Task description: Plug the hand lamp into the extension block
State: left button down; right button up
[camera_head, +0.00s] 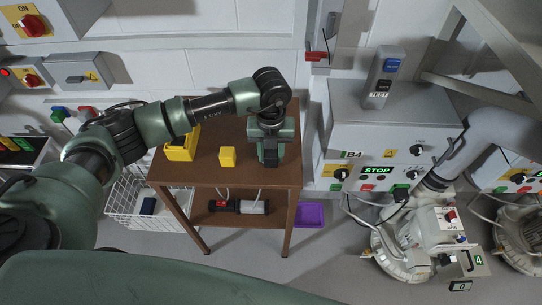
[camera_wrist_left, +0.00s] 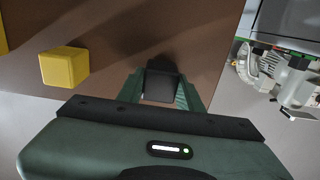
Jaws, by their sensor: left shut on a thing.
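My left gripper (camera_head: 269,158) reaches over the right part of the brown table's top and points down. In the left wrist view its two fingers (camera_wrist_left: 160,95) are closed on a small black block-like thing (camera_wrist_left: 160,80), which may be the lamp's plug. Its underside is hidden, so I cannot tell whether it touches the table. A black and pale cylinder with a red part (camera_head: 238,206), possibly the hand lamp, lies on the lower shelf with pale cables near it. I cannot clearly identify the extension block. My right gripper is out of view.
A yellow cube (camera_head: 227,156) and a yellow open holder (camera_head: 181,147) stand on the brown table (camera_head: 205,174), left of the gripper. A white wire basket (camera_head: 130,205) stands at left, a purple tray (camera_head: 310,215) on the floor, and a grey control cabinet (camera_head: 385,125) at right.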

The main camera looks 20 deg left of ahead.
aim_at(271, 153)
pick_arm(q)
jog(key=shift+r+p, duration=1.9)
jog(key=shift+r, duration=1.1)
